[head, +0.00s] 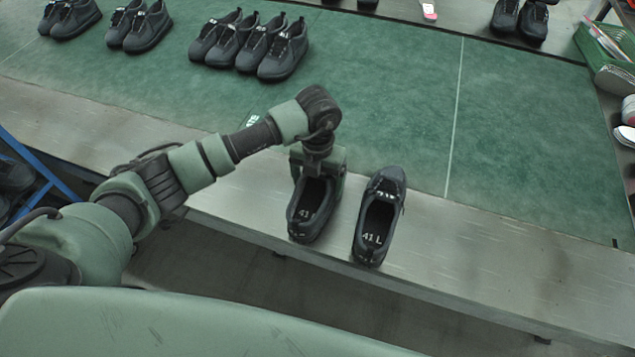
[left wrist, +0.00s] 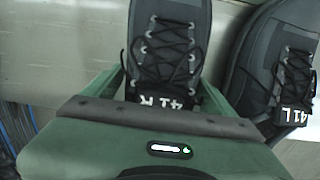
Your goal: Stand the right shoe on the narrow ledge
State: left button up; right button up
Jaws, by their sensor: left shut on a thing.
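The right shoe (head: 311,217) is dark grey with black laces, and its insole shows "41". Its tongue tag reads "41 R" in the left wrist view (left wrist: 165,65). It is at the narrow grey ledge (head: 470,240), upright, toe towards the green mat; whether its sole touches the ledge I cannot tell. My left gripper (head: 318,165) is above its front part, shut on it, with a green finger on each side in the left wrist view (left wrist: 163,90). The left shoe (head: 380,217), marked "41 L", stands on the ledge just to the right, also in the left wrist view (left wrist: 275,60). My right gripper is not in view.
A green mat (head: 530,140) lies beyond the ledge, with several dark shoes (head: 250,45) in its far left part. Another pair (head: 520,18) stands at the far right. A green crate (head: 605,50) is at the right edge. The ledge right of the left shoe is clear.

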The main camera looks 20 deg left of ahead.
pick_arm(q)
jog(key=shift+f, duration=0.65)
jog(key=shift+f, duration=0.15)
jog(key=o, duration=1.7)
jog(key=shift+r, duration=0.6)
notch_tip(320, 180, up, 11)
jog(key=shift+r+b, duration=0.1)
jog(key=shift+b, duration=1.1)
